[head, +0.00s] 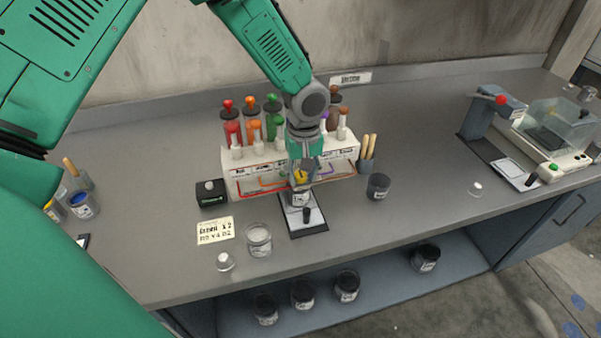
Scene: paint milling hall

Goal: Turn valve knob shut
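A white paint dispenser rack (232,182) stands on the grey bench with coloured tubes and knobs. Red (227,104), orange (249,101) and green (271,99) knobs top the tubes at the back left. My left gripper (301,179) points down in front of the rack's middle. It hides part of the rack, and a bit of yellow shows at its fingers. I cannot tell whether the fingers are open or closed on that yellow part. Below it a small jar (297,198) stands on a dark-edged scale (315,221). My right gripper is not in view.
A clear jar (258,240), a white lid (225,262), a note (215,230) and a black box (211,193) lie left of the scale. A dark jar (378,186) stands right of it. The bench between there and the press (484,115) is mostly clear.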

